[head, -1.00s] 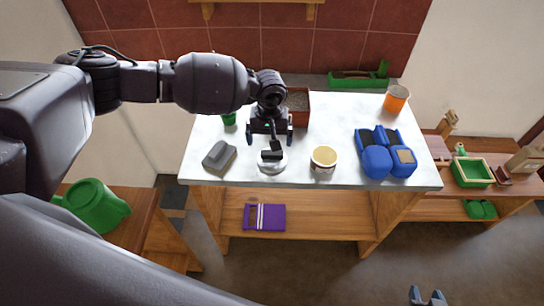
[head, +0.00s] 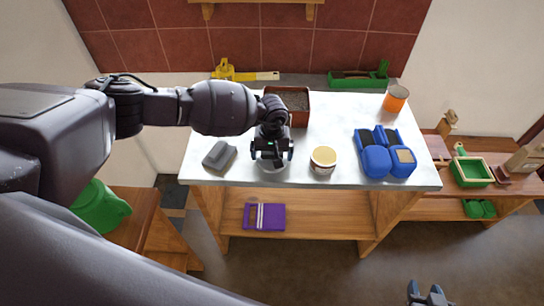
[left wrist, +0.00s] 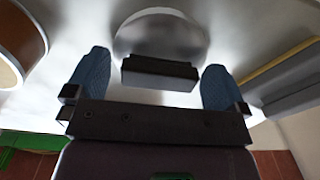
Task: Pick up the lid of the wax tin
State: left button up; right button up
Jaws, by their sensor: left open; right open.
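The lid is a pale silvery disc with a black block-like handle. In the left wrist view the lid (left wrist: 160,35) lies on the white tabletop, its black handle (left wrist: 160,73) between my blue fingertips with a gap on each side. In the head view only the front rim of the lid (head: 273,168) shows below my left gripper (head: 272,155), which is open over it. The wax tin (head: 323,160), round with yellowish wax showing, stands uncovered to the right; it also shows in the left wrist view (left wrist: 18,45). My right gripper (head: 427,292) is open and empty, low in front of the bench.
A grey block (head: 219,155) lies left of the lid. Blue padded objects (head: 385,155) lie at the right, with an orange can (head: 396,98) behind. A reddish-brown box (head: 298,104) stands behind the gripper. The front middle of the bench (head: 300,180) is clear.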

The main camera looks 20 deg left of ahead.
pick_arm(q)
jog(key=c, duration=1)
jog(key=shift+o, duration=0.2)
